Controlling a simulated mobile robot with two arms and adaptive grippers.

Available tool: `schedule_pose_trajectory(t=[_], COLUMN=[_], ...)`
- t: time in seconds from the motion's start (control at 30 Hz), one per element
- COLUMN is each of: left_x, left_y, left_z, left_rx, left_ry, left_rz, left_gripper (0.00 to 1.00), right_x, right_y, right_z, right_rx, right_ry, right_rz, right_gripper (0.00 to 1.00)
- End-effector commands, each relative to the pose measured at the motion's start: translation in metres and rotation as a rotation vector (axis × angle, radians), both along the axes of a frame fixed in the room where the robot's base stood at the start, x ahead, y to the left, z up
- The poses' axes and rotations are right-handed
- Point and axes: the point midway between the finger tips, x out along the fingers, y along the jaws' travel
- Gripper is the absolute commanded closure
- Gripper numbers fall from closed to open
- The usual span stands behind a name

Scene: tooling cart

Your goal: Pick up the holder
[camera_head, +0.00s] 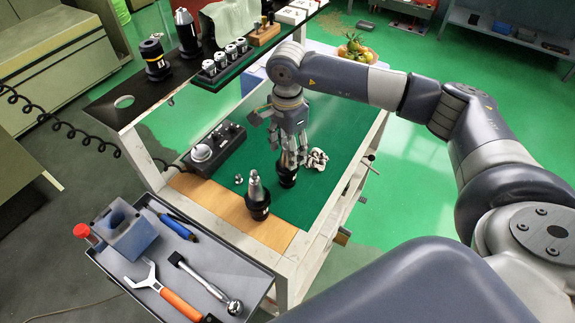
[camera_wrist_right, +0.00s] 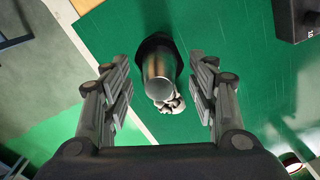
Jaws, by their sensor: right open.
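A tool holder with a black base (camera_head: 287,178) stands on the green cart top in the head view. Its upper part is hidden by my right gripper (camera_head: 291,155), which points down over it. In the right wrist view, the holder's metal cylinder (camera_wrist_right: 159,72) lies between the two open fingers of my right gripper (camera_wrist_right: 165,84), with a gap on each side. A second holder (camera_head: 257,200), with a silver cone and black base, stands on the wooden strip nearer the front. My left gripper is not in view.
A metallic part (camera_head: 317,159) lies just right of the holder. A black device (camera_head: 217,150) stands to the left. A raised black shelf (camera_head: 131,101) carries more holders. A grey tray (camera_head: 236,265) with tools is in front. Green surface behind the gripper is clear.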

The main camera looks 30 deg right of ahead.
Motion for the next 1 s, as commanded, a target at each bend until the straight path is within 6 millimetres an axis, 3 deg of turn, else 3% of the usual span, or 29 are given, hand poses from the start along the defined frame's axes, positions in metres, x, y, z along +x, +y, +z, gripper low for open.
schedule_pose_trajectory(t=[0.07,0.3,0.73,1.0], left_x=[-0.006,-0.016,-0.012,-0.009], left_y=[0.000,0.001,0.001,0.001], left_z=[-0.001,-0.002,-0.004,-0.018], left_rx=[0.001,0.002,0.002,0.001], left_ry=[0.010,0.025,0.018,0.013], left_rz=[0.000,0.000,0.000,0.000], left_gripper=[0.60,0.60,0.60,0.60], right_x=[0.000,0.000,0.002,0.002], right_y=[0.000,0.000,0.001,0.001], right_z=[0.000,0.000,0.006,0.026], right_rx=[0.000,0.000,0.002,0.002], right_ry=[0.000,0.000,-0.008,-0.010], right_rz=[0.000,0.001,0.000,0.001], right_gripper=[0.48,1.00,1.00,1.00])
